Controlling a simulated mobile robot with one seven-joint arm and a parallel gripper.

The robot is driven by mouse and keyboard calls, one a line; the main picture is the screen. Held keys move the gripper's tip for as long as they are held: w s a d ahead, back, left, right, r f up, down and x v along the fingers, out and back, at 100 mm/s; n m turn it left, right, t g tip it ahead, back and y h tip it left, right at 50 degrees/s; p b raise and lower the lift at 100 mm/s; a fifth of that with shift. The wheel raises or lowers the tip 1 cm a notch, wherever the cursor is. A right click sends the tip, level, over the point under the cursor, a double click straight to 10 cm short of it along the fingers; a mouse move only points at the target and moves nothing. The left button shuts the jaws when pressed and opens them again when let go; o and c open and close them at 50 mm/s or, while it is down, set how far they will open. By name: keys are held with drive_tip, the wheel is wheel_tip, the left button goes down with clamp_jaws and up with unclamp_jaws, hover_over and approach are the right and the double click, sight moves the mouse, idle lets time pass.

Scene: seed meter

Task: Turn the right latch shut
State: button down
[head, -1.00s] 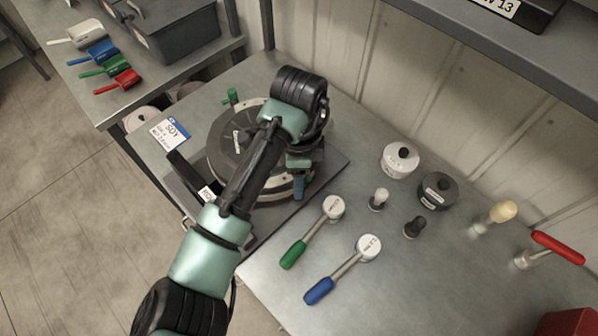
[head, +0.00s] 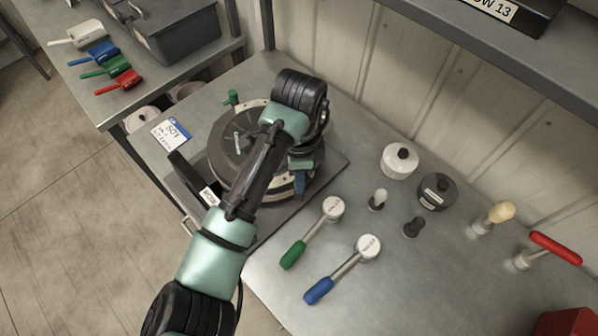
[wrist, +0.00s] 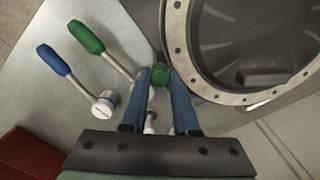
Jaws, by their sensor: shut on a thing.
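The round seed meter (head: 226,160) with its dark lid and pale bolted rim sits on a dark base on the bench. The left latch's green knob (head: 232,97) shows at its far left edge. My gripper (head: 300,188) points down at the right edge of the meter. In the wrist view its blue fingers (wrist: 164,76) are closed around the right latch's green knob (wrist: 157,75), beside the bolted rim (wrist: 178,50). The arm and wrist hide this latch and part of the lid in the head view.
A white pot (head: 398,165) and a dark pot (head: 434,195) stand near the wall. A label card (head: 171,133) lies left.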

drive_tip(key=n+p, duration=0.1)
drive_tip(key=n, duration=0.1)
drive_tip(key=n+p, duration=0.2)
drive_tip(key=shift+d+r, duration=0.1)
drive_tip(key=shift+r, duration=0.1)
drive_tip(key=n+p, duration=0.3)
drive_tip(key=n, duration=0.1)
drive_tip(key=shift+n, duration=0.4)
drive_tip(key=n+p, duration=0.2)
drive_tip(key=n, duration=0.2)
drive_tip(key=shift+p, duration=0.35)
drive_tip(key=shift+f+n+p, duration=0.1)
drive_tip(key=shift+n+p, duration=0.55)
drive_tip(key=shift+n, duration=1.45)
drive_tip(key=shift+w, duration=0.1)
drive_tip(key=c, duration=0.7)
unclamp_jaws()
drive_tip(key=shift+o, duration=0.2)
